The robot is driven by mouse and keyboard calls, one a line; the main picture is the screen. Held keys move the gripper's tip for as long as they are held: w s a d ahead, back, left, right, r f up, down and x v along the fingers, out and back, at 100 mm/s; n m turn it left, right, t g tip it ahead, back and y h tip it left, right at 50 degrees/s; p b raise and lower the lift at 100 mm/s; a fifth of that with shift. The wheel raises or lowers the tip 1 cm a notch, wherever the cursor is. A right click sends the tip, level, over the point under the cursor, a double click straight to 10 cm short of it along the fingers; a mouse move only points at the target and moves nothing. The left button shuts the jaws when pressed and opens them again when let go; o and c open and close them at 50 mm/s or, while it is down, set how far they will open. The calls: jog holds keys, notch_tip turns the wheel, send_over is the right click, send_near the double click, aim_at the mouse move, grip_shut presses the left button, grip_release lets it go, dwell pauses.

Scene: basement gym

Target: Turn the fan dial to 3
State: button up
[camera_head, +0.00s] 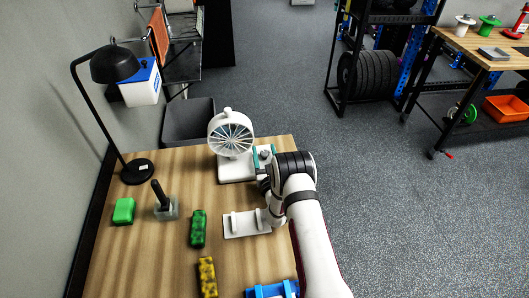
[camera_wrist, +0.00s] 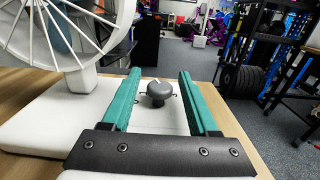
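The white fan (camera_head: 231,138) stands on the wooden table near its far edge, with a white base (camera_head: 233,171). Part of its wheel-like head (camera_wrist: 72,28) shows large at the left of the wrist view. The grey dial (camera_wrist: 158,93) sits on the white base and has a pointed ridge on top. The dial's number markings are not readable. My gripper (camera_wrist: 158,75) is open, with one teal finger on each side of the dial and gaps between. In the head view my gripper (camera_head: 264,156) is at the right of the fan and hides the dial.
A black lamp (camera_head: 117,66), green block (camera_head: 124,211), black-handled tool (camera_head: 161,196), dark green item (camera_head: 198,229), yellow-black item (camera_head: 207,277), white bracket (camera_head: 246,223) and blue item (camera_head: 272,290) are on the table. A grey bin (camera_head: 188,122) stands behind it.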

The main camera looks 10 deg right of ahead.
jog(key=s, duration=0.7)
jog(key=shift+s, duration=0.3)
